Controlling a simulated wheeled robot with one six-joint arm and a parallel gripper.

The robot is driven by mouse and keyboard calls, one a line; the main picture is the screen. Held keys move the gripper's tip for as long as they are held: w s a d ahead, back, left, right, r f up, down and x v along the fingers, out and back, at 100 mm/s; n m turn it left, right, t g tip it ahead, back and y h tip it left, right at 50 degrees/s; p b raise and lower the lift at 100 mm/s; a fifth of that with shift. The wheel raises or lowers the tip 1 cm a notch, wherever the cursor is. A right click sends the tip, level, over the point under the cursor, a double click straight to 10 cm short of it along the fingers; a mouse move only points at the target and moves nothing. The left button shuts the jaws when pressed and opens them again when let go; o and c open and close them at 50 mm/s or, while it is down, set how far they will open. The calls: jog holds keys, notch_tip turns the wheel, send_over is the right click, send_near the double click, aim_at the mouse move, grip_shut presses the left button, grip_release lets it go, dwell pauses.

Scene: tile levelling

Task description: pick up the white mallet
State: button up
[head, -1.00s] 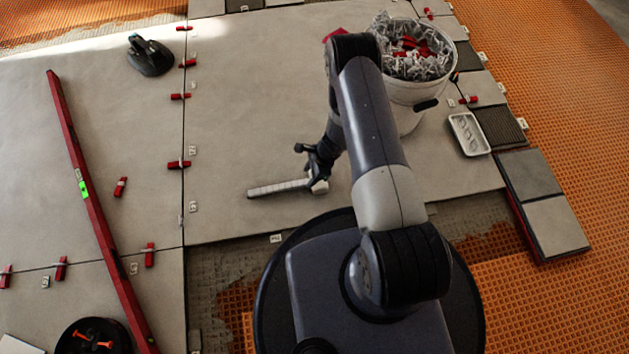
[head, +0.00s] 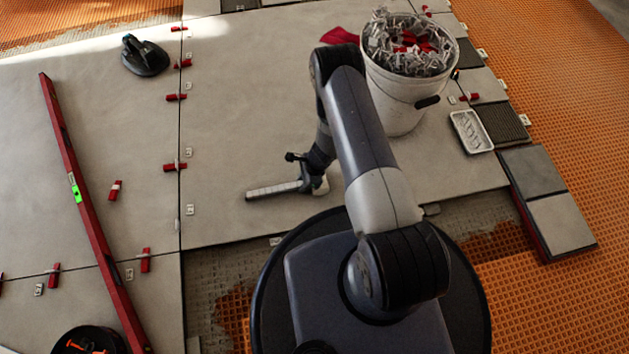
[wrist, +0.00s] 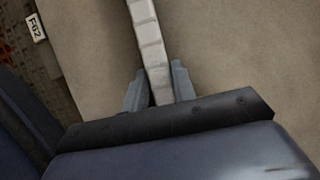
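The white mallet (head: 268,191) lies on the large grey tile in the head view, its pale banded handle pointing left. Its head end is at the right, partly covered by my gripper (head: 306,184). In the wrist view the handle (wrist: 150,45) runs from the top edge down between the two grey fingers of my gripper (wrist: 160,84). The fingers sit close against both sides of the handle and look shut on it. The mallet's head is hidden in the wrist view. I see no clear gap between mallet and tile.
A white bucket (head: 397,108) full of clips stands behind my arm, with a white tray (head: 471,131) to its right. A long red level (head: 82,205) lies at the left, near a dark suction cup (head: 145,56). Small red wedges line the joints.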

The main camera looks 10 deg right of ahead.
grip_shut()
jog(key=shift+r, duration=0.1)
